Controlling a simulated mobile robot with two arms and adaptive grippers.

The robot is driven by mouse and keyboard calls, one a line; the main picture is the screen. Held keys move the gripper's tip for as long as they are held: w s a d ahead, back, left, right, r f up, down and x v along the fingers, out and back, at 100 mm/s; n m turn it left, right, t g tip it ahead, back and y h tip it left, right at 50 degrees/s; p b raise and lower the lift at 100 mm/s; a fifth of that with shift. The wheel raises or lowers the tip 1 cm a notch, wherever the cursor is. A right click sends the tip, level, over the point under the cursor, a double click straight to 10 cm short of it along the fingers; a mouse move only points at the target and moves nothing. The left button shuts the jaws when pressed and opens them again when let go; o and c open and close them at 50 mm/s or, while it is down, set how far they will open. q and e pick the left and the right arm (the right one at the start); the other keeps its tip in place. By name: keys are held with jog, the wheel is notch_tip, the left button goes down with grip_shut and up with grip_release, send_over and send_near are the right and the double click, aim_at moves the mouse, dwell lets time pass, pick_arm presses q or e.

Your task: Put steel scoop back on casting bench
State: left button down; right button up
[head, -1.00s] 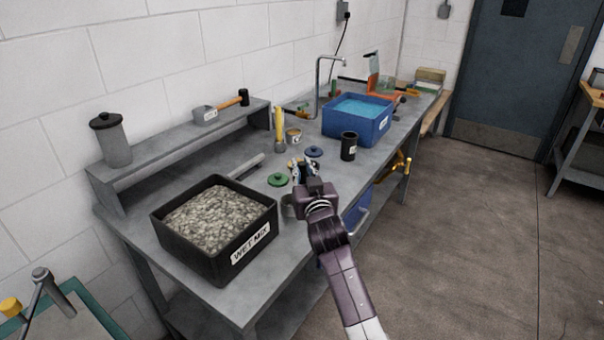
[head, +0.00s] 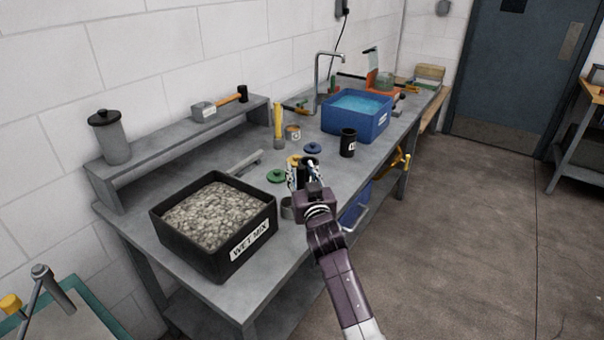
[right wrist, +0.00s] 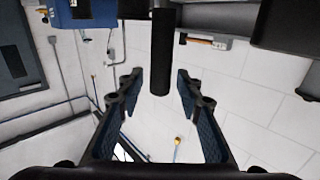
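My right gripper (head: 304,172) is over the front edge of the grey casting bench (head: 215,155), right of the wet mix tub. Its fingers stand apart in the right wrist view (right wrist: 155,90). A black rod-like handle (right wrist: 162,52) with a grey part at its end lies between them in the picture, with gaps on both sides. It may be the steel scoop's handle; I cannot tell for sure. A grey round part (head: 288,208) shows beside the gripper, partly hidden by it. My left gripper is not in view.
The black WET MIX tub (head: 251,240) stands at the near end. A green lid (head: 276,176), blue lid (head: 313,148), black cup (head: 348,143) and blue water bin (head: 382,125) stand farther along. A raised shelf (head: 165,145) runs along the wall.

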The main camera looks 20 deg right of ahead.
jog(key=shift+s+r, duration=0.1)
jog(key=shift+r, duration=0.05)
jog(key=s+a+b, duration=0.1)
jog(key=s, duration=1)
jog(key=shift+s+a+b, duration=0.2)
jog(key=shift+s+b, duration=0.1)
jog(key=shift+s, duration=0.1)
